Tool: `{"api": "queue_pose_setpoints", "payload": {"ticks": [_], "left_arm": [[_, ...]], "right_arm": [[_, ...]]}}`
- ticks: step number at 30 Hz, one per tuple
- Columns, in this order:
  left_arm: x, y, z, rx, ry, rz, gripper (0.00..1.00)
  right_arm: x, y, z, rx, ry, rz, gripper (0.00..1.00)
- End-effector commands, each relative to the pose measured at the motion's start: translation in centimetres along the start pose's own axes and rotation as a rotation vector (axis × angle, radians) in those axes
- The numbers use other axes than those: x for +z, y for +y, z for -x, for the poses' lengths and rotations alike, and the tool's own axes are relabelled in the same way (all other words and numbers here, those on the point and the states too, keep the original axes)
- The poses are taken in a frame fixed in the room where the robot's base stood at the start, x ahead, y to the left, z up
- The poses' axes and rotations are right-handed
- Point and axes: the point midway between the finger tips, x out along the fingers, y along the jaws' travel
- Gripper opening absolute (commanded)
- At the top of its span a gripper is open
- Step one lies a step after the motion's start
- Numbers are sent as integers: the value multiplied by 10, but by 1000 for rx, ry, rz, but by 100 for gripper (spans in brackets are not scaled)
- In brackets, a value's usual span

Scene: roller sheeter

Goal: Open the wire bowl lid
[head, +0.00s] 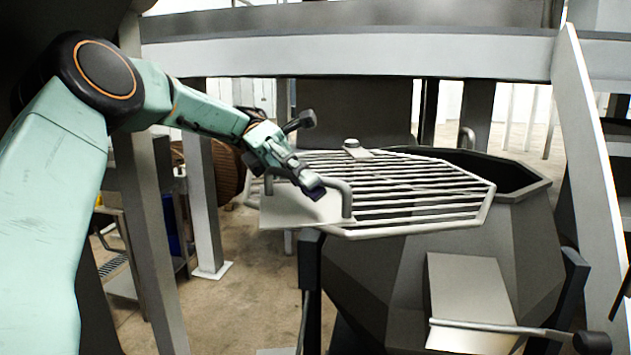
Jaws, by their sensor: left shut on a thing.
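The wire bowl lid (420,212) is a grey metal grille of parallel bars in an angular frame. It lies roughly level, over the left part of the dark faceted bowl (440,265) and out past its left rim. The right part of the bowl's opening (505,172) is uncovered. A bent tube handle (346,197) stands on the plate (290,210) at the lid's left end. My left gripper (308,188) is shut on this handle, and its fingers hide part of the tube. My right gripper is not in view.
A light horizontal beam (350,54) crosses above the bowl. A slanted pale panel (595,170) stands at the right. A rod with a black knob (592,342) is low at the right. A post (205,200) and open floor lie at the left.

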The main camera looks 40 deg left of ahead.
Motion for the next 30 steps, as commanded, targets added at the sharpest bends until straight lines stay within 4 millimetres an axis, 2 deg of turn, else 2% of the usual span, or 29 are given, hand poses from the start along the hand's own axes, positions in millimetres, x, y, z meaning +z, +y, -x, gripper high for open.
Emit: {"api": "queue_pose_setpoints", "payload": {"ticks": [7, 8, 16, 30], "left_arm": [[5, -4, 1, 2, -9, -15, 0], [5, -4, 1, 2, -9, -15, 14], [3, -2, 0, -1, -4, -8, 36], [2, -1, 0, -2, -3, -4, 36]], "right_arm": [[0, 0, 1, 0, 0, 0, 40], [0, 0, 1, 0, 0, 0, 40], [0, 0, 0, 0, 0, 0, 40], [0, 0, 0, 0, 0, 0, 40]]}}
